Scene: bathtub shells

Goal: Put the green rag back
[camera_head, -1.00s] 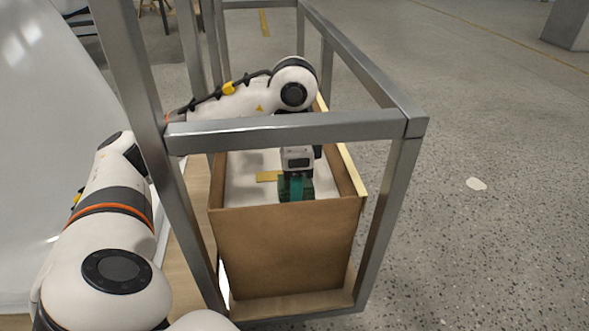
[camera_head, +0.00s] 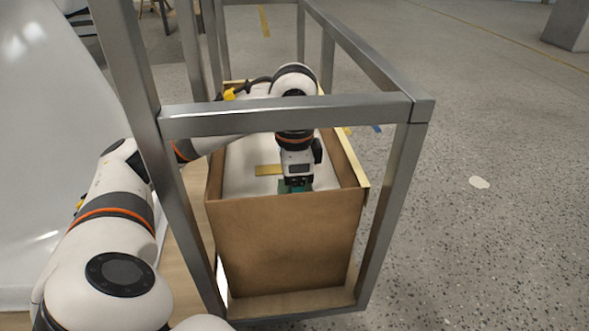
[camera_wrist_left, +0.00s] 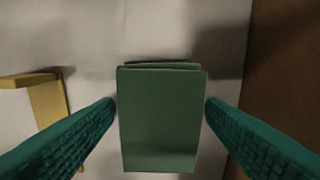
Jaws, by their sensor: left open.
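The green rag (camera_wrist_left: 160,120) is a folded block in the left wrist view, against the pale floor of the brown box. My left gripper (camera_wrist_left: 161,105) is open, with one teal finger on each side of the rag. Narrow gaps show between fingertips and rag. In the head view my left arm reaches into the brown box (camera_head: 285,245), and the left gripper (camera_head: 296,186) is low behind its near wall. That wall partly hides the fingers and the rag. My right gripper is in neither view.
A grey metal frame (camera_head: 290,115) surrounds the box, with a bar crossing above its near end. A yellow piece (camera_wrist_left: 48,105) lies left of the rag, and it also shows in the head view (camera_head: 267,170). The box's brown side wall (camera_wrist_left: 288,80) is close on the right.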

